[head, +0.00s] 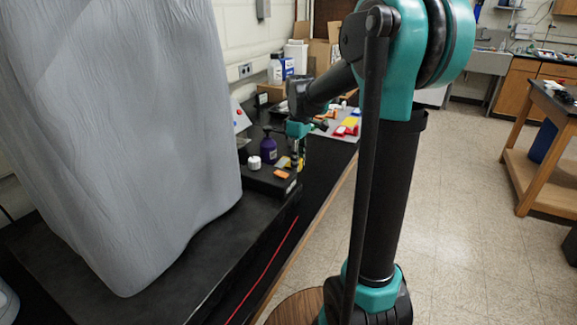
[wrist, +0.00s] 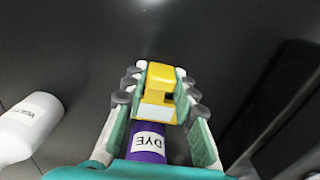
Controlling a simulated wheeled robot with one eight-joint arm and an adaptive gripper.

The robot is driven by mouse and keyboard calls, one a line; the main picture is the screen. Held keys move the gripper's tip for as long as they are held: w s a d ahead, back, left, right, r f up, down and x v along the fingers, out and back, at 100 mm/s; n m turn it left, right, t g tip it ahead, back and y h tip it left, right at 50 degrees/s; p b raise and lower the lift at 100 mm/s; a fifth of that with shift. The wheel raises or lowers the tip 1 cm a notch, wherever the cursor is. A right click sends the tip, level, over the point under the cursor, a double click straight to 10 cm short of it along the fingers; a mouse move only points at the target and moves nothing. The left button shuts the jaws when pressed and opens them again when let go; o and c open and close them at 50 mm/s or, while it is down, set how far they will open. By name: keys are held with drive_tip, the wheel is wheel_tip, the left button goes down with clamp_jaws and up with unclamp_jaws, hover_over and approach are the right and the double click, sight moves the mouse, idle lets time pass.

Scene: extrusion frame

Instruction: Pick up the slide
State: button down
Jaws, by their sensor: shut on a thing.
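My gripper (wrist: 160,73) is shut on a yellow block (wrist: 158,78) with a dark notch and a pale label-like face, held between its two fingers. I cannot tell if this block is the slide; no clear glass slide shows. In the head view my gripper (head: 297,168) points down over the black bench, beside an orange piece (head: 281,174). A purple bottle labelled DYE (wrist: 148,142) shows between the finger bases in the wrist view and also in the head view (head: 268,150). A white bottle (wrist: 28,126) lies at the left of the wrist view.
A large grey draped mass (head: 120,140) fills the left of the head view. A white-capped jar (head: 254,163) stands near the purple bottle. Red and yellow pieces (head: 350,126) and boxes (head: 310,52) are farther back.

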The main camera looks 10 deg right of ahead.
drive_tip(key=shift+r, duration=0.1)
drive_tip(key=shift+d+r, duration=0.2)
drive_tip(key=shift+r, duration=0.25)
wheel_tip(320, 180, up, 6)
drive_tip(key=shift+r, duration=0.1)
drive_tip(key=w+d, duration=0.1)
drive_tip(key=d, duration=1.8)
drive_tip(key=a+n, duration=0.4)
drive_tip(key=a, duration=1.3)
drive_tip(key=shift+n, duration=0.3)
drive_tip(key=shift+s+f, duration=0.15)
drive_tip(key=shift+f, duration=2.95)
drive_tip(key=shift+f, duration=0.55)
drive_tip(key=c, duration=1.1)
unclamp_jaws()
drive_tip(key=shift+c, duration=0.2)
